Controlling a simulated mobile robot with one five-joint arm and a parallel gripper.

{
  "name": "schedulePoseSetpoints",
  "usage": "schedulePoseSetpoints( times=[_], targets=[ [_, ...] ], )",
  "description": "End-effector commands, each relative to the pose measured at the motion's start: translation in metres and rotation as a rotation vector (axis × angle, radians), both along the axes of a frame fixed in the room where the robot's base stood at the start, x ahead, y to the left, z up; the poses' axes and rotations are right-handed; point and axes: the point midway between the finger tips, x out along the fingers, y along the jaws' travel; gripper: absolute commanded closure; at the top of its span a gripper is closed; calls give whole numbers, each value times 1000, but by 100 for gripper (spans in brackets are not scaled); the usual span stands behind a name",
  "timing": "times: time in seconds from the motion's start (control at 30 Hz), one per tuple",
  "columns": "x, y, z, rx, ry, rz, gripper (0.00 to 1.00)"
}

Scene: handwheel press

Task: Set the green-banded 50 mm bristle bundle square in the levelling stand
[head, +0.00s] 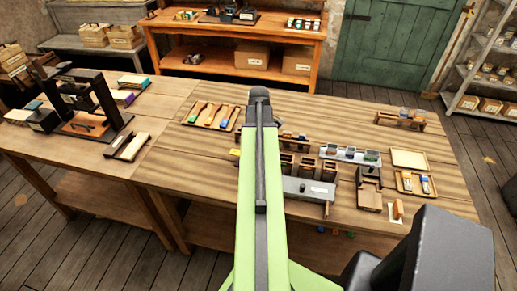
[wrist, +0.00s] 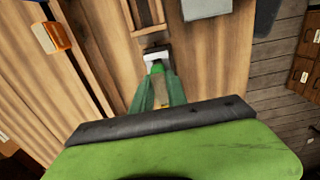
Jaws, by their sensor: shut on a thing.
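My gripper (wrist: 159,84) has green fingers that close on a small green-banded bundle (wrist: 157,68) in the wrist view. A pale, dark-edged piece (wrist: 157,54) shows at the far end of the bundle; I cannot tell whether it is the bundle's bristles or something beyond it. In the head view my own green arm hides the gripper and the bundle. A small dark wooden stand (head: 369,178) is at the right of the bench, possibly the levelling stand. I cannot tell whether the bundle touches anything or is square.
A dark press (head: 83,98) stands on the left bench. A tray of coloured pieces (head: 211,116) lies left of my arm. A grey rack (head: 350,155) and a tray with bundles (head: 417,184) are at right. An orange piece (wrist: 52,38) is at upper left in the wrist view.

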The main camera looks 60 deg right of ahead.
Motion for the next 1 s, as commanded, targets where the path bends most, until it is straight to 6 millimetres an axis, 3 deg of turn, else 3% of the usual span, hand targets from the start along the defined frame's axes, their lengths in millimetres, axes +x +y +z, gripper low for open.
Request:
schedulePoseSetpoints(
  times=[0.3, 0.8, 0.83, 1.0],
  targets=[
    [0, 0, -12, 0, 0, 1, 100],
    [1, 0, -12, 0, 0, 1, 100],
    [1, 0, -12, 0, 0, 1, 79],
    [1, 0, -12, 0, 0, 1, 57]
  ],
)
